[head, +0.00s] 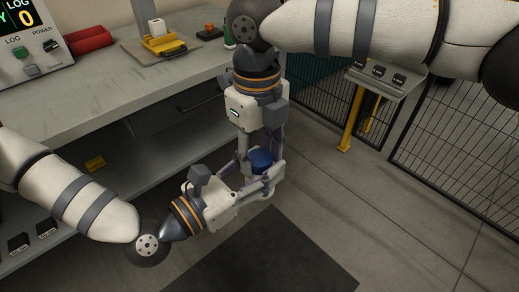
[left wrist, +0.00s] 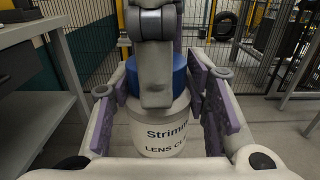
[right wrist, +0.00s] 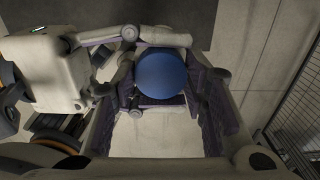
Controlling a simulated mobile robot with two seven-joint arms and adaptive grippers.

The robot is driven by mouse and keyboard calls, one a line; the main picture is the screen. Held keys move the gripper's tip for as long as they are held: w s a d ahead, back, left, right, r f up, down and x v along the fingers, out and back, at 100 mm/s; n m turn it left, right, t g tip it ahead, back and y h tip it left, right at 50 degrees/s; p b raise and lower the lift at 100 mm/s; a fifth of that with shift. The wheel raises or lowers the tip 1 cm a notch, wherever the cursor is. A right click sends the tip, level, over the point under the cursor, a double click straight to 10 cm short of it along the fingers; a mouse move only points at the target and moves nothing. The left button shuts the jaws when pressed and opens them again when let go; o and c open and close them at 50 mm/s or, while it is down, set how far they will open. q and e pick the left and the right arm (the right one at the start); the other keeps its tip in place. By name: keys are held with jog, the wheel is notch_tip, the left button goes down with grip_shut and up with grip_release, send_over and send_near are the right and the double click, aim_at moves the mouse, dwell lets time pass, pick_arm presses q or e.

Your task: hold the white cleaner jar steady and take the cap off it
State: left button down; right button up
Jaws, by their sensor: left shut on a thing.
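The white cleaner jar (left wrist: 158,135) has dark lettering and a blue cap (left wrist: 180,72), and stands upright in the left wrist view. My left gripper (head: 262,183) is shut on the jar's body from the side, holding it off the floor beside the bench. My right gripper (head: 260,150) points down from above, its fingers open on either side of the cap (head: 261,159). In the right wrist view the cap (right wrist: 162,75) lies between the spread fingers; whether a pad touches it is unclear. In the left wrist view a right finger hides part of the cap and jar.
A workbench (head: 120,92) stands at the left with a meter (head: 35,40), a yellow fixture (head: 163,45) and a red roll (head: 88,40). A mesh fence (head: 455,130) and a yellow-legged stand (head: 357,115) are at the right. The floor around a dark mat (head: 270,262) is clear.

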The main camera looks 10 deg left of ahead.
jog(key=c, duration=0.4)
jog(key=o, duration=1.3)
jog(key=shift+r, duration=0.1)
jog(key=shift+r, duration=2.15)
